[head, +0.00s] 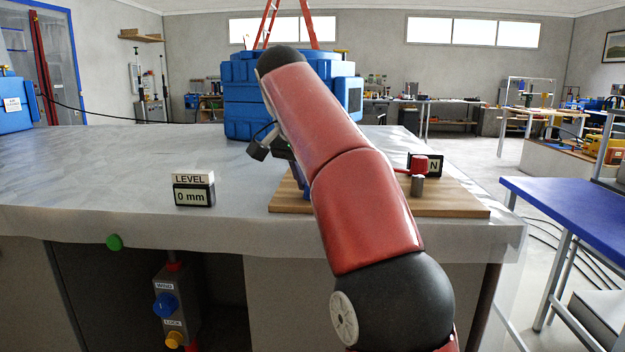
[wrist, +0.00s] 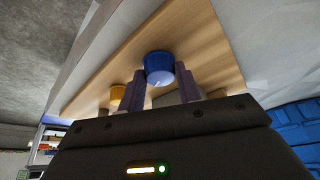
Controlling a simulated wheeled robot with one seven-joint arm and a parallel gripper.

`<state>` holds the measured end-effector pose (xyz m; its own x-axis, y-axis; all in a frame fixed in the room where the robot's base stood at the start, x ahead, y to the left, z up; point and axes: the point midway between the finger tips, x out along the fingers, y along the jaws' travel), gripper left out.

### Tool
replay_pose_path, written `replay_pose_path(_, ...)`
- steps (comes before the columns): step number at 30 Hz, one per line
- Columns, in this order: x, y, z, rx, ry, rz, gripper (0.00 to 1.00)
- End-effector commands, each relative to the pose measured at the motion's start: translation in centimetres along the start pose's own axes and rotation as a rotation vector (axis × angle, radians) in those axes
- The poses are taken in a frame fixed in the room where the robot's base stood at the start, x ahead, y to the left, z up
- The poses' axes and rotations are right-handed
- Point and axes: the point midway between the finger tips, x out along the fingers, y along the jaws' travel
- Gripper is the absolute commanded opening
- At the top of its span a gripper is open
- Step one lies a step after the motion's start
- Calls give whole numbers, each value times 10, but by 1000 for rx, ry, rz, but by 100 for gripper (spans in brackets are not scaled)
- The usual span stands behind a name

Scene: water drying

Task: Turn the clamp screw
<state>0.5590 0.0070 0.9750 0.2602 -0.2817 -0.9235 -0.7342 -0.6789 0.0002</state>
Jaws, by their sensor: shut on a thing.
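A blue knob (wrist: 159,67) with a pale mark on its side stands at the wooden board (wrist: 205,40) in the wrist view. My gripper (wrist: 159,86) has its two purple fingers on either side of the knob, shut on it. In the head view my red arm hides most of the gripper and the knob, over the wooden board (head: 455,203) on the table. Which part is the clamp screw cannot be told for sure.
A level display (head: 193,190) reading 0 mm stands left of the board. A red part (head: 418,165) and a grey cylinder (head: 417,186) are at the board's right. A large blue tank (head: 240,100) stands behind. The table's left side (head: 80,175) is clear.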

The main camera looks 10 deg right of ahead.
Motion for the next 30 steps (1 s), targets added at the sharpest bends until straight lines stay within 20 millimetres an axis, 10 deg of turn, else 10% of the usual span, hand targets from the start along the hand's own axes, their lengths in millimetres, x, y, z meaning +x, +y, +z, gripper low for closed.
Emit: replay_pose_path(30,0,-4,-1,359,2,145,11)
